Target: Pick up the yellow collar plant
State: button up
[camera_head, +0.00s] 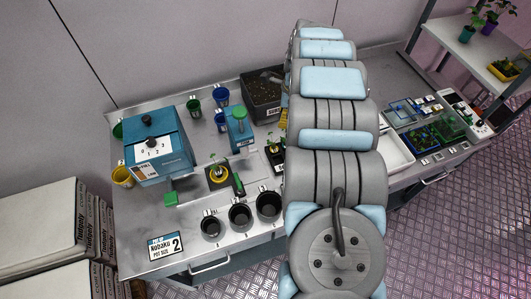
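A small plant with a yellow ring around its base (219,174) stands on the metal bench, left of the middle, between the blue box and my arm. It looks like the yellow collar plant, though it is small in this view. Another small plant in a dark square pot (276,155) stands to its right, close to my arm. My arm crosses the picture from the bottom to the back of the bench. My gripper does not show.
A blue box (158,148) with a dial stands at the left. A soil bin (262,88) stands at the back. Trays of seedlings (422,137) lie right of my arm.

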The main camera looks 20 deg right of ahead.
send_near(274, 143)
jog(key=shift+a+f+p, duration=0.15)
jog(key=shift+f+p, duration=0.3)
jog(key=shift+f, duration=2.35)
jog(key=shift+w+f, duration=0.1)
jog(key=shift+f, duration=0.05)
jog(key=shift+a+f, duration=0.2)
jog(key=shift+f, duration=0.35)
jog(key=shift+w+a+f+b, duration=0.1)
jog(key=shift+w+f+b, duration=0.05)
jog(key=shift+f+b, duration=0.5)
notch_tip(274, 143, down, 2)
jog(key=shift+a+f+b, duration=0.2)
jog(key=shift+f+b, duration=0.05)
jog(key=shift+b, duration=0.7)
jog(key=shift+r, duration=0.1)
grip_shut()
